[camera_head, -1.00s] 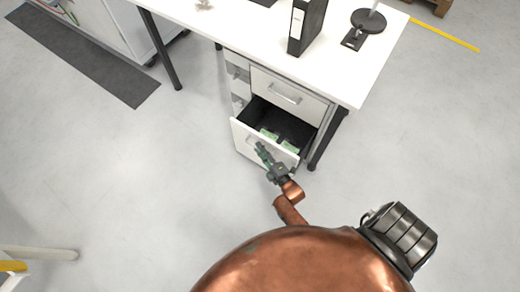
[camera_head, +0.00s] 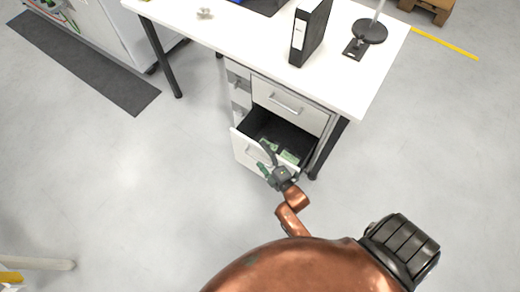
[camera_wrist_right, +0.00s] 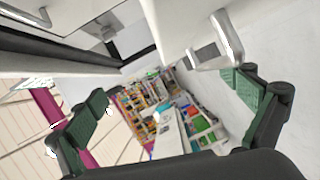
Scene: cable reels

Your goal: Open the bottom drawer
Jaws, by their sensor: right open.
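The bottom drawer (camera_head: 240,147) of the white cabinet under the desk is pulled out. My right gripper (camera_head: 265,161) is at the drawer's front, fingers spread. In the wrist view the right gripper (camera_wrist_right: 172,108) is open with nothing between its pads. The metal handle (camera_wrist_right: 212,45) on the white drawer front (camera_wrist_right: 172,18) lies ahead of it, toward the right finger, and looks clear of both pads. My left gripper is in neither view.
The closed upper drawer (camera_head: 288,102) sits above the open one. The white desk (camera_head: 235,30) carries a black binder (camera_head: 310,32) and a lamp base (camera_head: 369,31). A black desk leg (camera_head: 328,150) stands right of the drawer.

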